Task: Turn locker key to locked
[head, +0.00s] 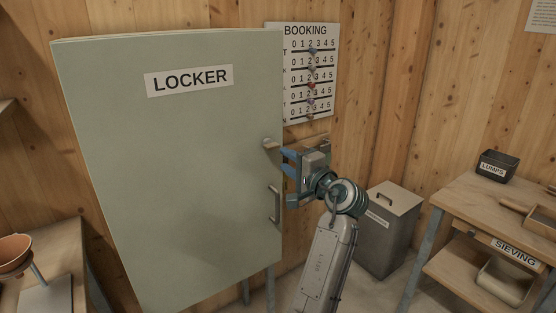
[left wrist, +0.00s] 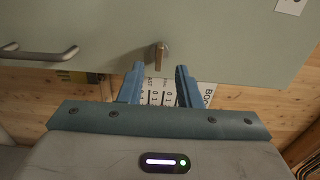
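The grey-green locker (head: 180,170) stands with its door shut, a LOCKER label (head: 188,80) near its top. The key (head: 271,143) sits in the door near its right edge, above the bar handle (head: 275,204). In the left wrist view the key (left wrist: 161,54) is a small metal piece with a brownish flat part. My left gripper (head: 288,162) is open and empty, its blue fingers just right of and slightly below the key. In the left wrist view the gripper (left wrist: 160,80) has its fingertips on either side of the key's line, apparently short of it.
A BOOKING board (head: 325,75) with coloured markers hangs on the wooden wall behind. A grey lidded bin (head: 386,235) stands right of my arm. A wooden table (head: 461,205) with a dark LUMPS tub (head: 497,167) is at the right. An orange bowl (head: 14,254) is at the lower left.

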